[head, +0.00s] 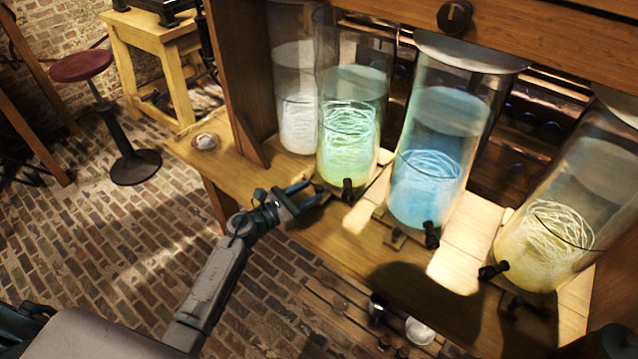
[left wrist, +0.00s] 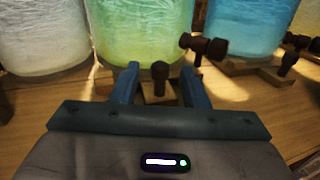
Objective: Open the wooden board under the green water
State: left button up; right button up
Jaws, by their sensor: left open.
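The glass jar of green water (head: 350,130) stands on the wooden shelf, with a dark tap (head: 347,188) low on its front. In the left wrist view the green jar (left wrist: 145,30) fills the upper middle. A small wooden board (left wrist: 158,97) with an upright dark knob (left wrist: 160,72) lies in front of its base. My left gripper (head: 312,192) is at the shelf's front edge by the green jar. In the wrist view its open fingers (left wrist: 160,85) stand either side of the knob; I cannot tell if they touch it. My right gripper is not clearly seen.
A jar of blue water (head: 430,175) and a yellowish jar (head: 555,235) stand to the right, with taps and small boards in front. A pale jar (head: 297,120) stands left. A red stool (head: 82,66) and wooden table (head: 150,30) stand on the brick floor at left.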

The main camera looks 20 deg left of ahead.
aim_at(316, 188)
pick_arm(q)
jog(key=shift+x, duration=2.1)
pick_arm(e)
jog(key=shift+s+f, duration=0.3)
jog(key=shift+s, duration=0.25)
jog(key=shift+s+f, duration=0.25)
jog(key=shift+s, duration=0.3)
pick_arm(q)
grip_shut()
